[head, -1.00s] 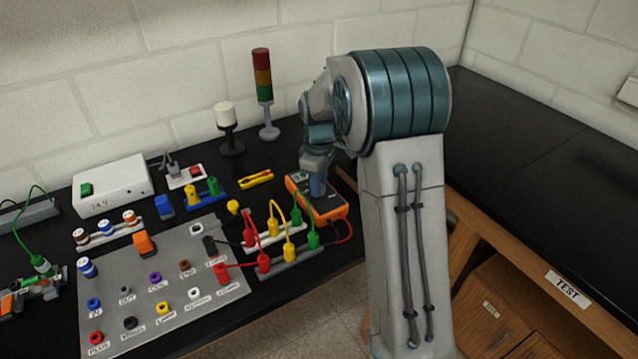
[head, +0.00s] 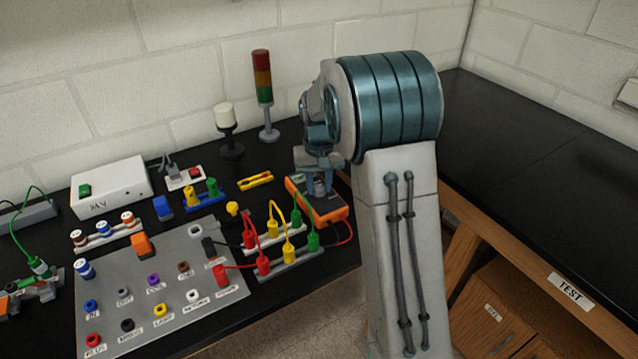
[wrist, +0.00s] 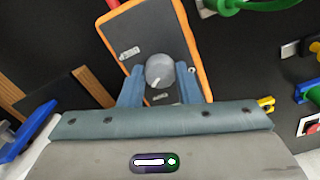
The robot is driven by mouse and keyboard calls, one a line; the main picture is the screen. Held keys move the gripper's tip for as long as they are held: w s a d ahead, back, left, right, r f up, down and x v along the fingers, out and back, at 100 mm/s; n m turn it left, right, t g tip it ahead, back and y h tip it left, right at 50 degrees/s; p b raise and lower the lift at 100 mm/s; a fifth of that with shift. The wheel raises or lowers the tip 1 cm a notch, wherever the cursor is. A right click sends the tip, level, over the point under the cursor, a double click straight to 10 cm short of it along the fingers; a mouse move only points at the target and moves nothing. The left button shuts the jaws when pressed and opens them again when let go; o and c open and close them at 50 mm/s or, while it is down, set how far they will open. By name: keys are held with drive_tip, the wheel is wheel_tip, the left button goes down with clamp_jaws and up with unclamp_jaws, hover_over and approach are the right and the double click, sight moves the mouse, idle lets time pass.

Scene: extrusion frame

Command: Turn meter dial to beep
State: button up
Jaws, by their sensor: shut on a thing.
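The orange meter (head: 328,214) lies on the black bench, partly hidden under my gripper in the head view. In the wrist view the meter (wrist: 197,46) shows its dark face with an orange rim. Its round grey dial (wrist: 159,71) has a light pointer mark toward the lower left of the picture. My gripper (wrist: 160,84) has its two blue fingers on either side of the dial and is shut on it. In the head view my gripper (head: 319,186) is over the meter's face. The labels around the dial are too small to read.
Red, yellow and green plugs (head: 289,251) with leads stand left of the meter. A grey panel with sockets (head: 215,299) lies further left. A yellow tool (head: 255,180) and a red-amber-green stack light (head: 263,90) are behind. The bench at right (head: 520,150) is clear.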

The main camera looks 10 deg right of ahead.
sight(319, 187)
drive_tip(key=m, duration=0.6)
drive_tip(key=shift+m, duration=0.3)
drive_tip(key=m+p, duration=0.1)
drive_tip(key=m, duration=0.4)
drive_tip(key=shift+m, duration=0.4)
drive_tip(key=o, duration=1)
drive_tip(key=shift+r, duration=0.1)
wheel_tip(319, 187, up, 14)
drive_tip(key=shift+f, duration=0.15)
